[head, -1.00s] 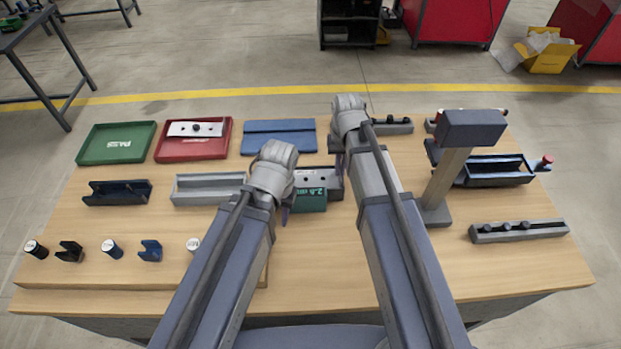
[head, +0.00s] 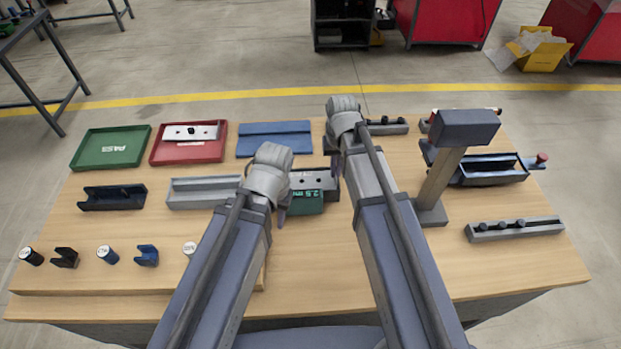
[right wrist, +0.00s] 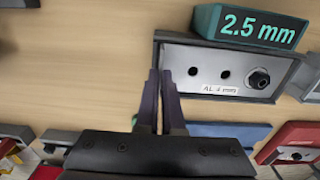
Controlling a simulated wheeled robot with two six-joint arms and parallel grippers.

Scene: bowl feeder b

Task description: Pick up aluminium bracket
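An aluminium bracket, a flat silver plate with dark holes and a black knob, lies in a dark grey tray (right wrist: 290,88). Contact cannot be told. My left gripper (head: 282,215) is left of the green "2.5 mm" block (head: 307,202); its finger opening is unclear.
A similar plate (head: 178,133) lies in the red tray (head: 187,153), beside a green PASS tray (head: 93,158). A grey post stand (head: 437,185) rises right of my right arm. Dark fixtures (head: 112,197) and small parts stand left. The table's front middle is clear.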

